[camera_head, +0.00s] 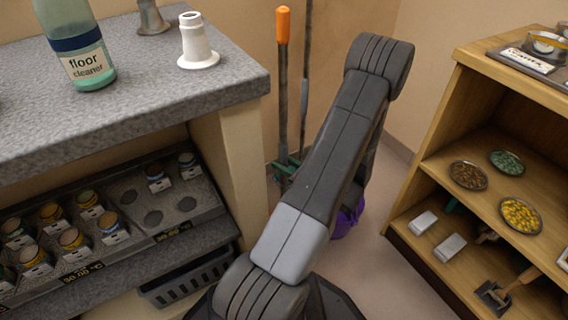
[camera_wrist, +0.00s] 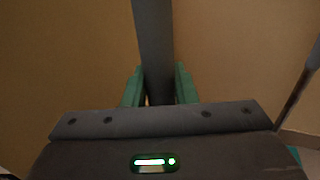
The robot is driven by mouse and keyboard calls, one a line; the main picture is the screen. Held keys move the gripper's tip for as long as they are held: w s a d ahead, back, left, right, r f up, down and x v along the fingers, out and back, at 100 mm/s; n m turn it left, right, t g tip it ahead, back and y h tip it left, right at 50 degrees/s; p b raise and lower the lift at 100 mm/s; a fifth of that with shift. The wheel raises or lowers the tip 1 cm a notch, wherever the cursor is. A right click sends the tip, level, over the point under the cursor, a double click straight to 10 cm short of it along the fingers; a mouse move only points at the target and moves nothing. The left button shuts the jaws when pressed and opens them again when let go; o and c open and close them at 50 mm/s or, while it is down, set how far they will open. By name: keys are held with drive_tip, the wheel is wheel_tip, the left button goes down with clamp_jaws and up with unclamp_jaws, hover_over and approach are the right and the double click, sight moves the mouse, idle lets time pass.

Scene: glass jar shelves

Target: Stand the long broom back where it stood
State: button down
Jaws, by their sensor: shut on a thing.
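The long broom shows in the head view as a dark upright handle with an orange tip (camera_head: 283,25), in the gap between the counter and my arm. Its lower end and head are hidden behind the counter and my arm. In the wrist view a dark grey handle (camera_wrist: 153,40) runs upright between the green fingers of my gripper (camera_wrist: 158,88), which is shut on it. In the head view my arm hides most of the gripper; green parts show at the handle.
A second thin pole (camera_head: 306,60) stands just right of the broom, also at the wrist view's right edge (camera_wrist: 300,85). A purple object (camera_head: 349,218) is partly behind my arm. A counter with a floor cleaner bottle (camera_head: 84,55) is left; a wooden shelf (camera_head: 452,110) is right.

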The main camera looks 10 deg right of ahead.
drive_tip(key=c, duration=1.1)
unclamp_jaws()
drive_tip(key=shift+f, duration=0.1)
drive_tip(key=v, duration=0.8)
idle(0.8)
drive_tip(key=p+v, duration=0.4)
drive_tip(key=v, duration=1)
